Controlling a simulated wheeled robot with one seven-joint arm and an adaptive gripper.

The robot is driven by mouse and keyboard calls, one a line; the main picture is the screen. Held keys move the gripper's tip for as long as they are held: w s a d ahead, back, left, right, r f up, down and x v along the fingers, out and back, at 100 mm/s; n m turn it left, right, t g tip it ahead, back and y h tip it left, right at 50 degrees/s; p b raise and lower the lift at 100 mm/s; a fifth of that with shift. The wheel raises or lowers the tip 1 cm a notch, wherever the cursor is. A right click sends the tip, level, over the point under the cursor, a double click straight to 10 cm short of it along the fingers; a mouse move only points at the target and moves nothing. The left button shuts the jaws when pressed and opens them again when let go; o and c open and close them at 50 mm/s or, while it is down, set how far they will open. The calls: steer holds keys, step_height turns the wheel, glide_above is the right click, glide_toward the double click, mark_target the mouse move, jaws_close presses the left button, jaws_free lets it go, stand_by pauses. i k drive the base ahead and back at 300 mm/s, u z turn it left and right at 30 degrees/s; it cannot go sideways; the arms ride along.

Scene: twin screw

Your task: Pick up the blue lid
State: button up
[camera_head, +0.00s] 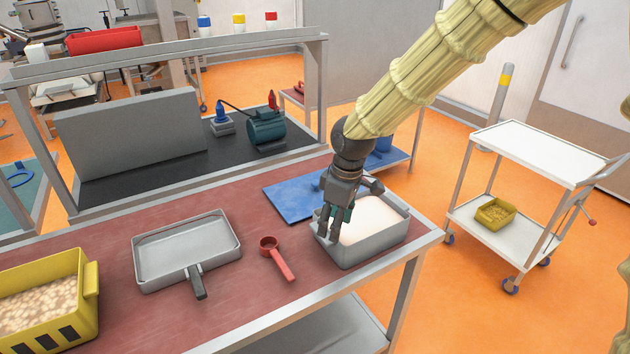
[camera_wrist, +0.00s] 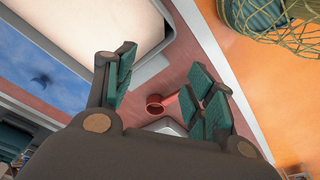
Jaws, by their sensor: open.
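The blue lid (camera_head: 292,199) is a flat blue panel lying on the red-brown table top, behind and left of the grey bin. My arm and the bin hide part of it. In the wrist view the blue lid (camera_wrist: 42,85) shows at the left with a small dark raised spot, outside my fingers. My gripper (camera_head: 343,214) is open and empty, pointing down over the left part of the grey bin, to the right of the lid. In the wrist view my gripper (camera_wrist: 165,85) has its teal finger pads spread apart.
The grey bin (camera_head: 375,250) holds pale material. A red scoop (camera_head: 276,257) and a grey tray (camera_head: 150,285) lie left of it. A yellow bin (camera_head: 88,300) stands far left. A raised grey frame (camera_head: 190,177) borders the table behind. A white cart (camera_head: 535,150) stands right.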

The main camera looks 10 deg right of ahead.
mark_target(295, 199)
steer(key=i, duration=1)
